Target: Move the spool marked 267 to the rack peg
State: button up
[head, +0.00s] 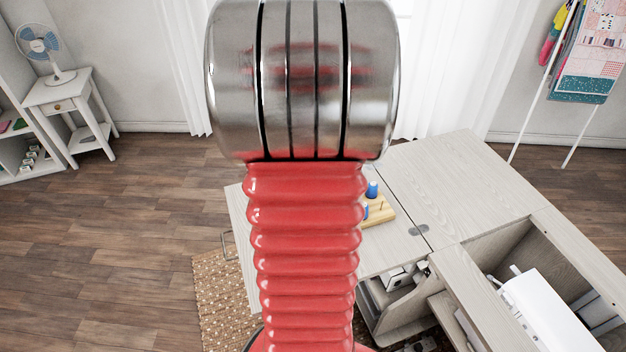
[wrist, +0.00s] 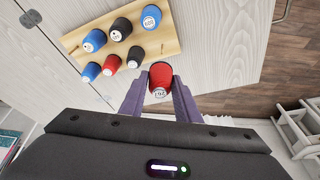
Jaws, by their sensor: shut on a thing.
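My gripper (wrist: 160,88) is shut on a red spool (wrist: 161,76) in the wrist view. The spool sits between the purple fingers, and its pale end label seems to read 267. The wooden rack (wrist: 176,33) is just beyond it, apart from the spool. The rack bears several blue, black and red spools in two rows. A bare peg (wrist: 162,48) shows at the right end of the nearer row. In the head view my arm hides the gripper, the held spool and part of the rack (head: 383,215).
The rack stands on the pale cabinet top (head: 440,180), with clear surface around it. An open well at the right holds a white machine (head: 545,312). A blue spool (head: 372,189) shows on the rack. A fan (head: 40,45) stands on a side table at the far left.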

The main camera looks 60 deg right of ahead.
jog(key=w+a+n+t+y, duration=0.1)
jog(key=w+a+n, duration=0.3)
jog(key=w+a, duration=0.65)
jog(key=w+a+n+t, duration=0.1)
jog(key=w+a+n, duration=0.45)
jog(key=w, duration=0.85)
jog(key=w+a+n+y, duration=0.1)
jog(key=w+a, duration=0.4)
jog(key=a, duration=0.8)
jog(key=w+a+n+y, duration=0.1)
jog(key=w+a+n, duration=0.3)
jog(key=a, duration=1)
jog(key=shift+w+f, duration=0.25)
jog(key=shift+w, duration=0.45)
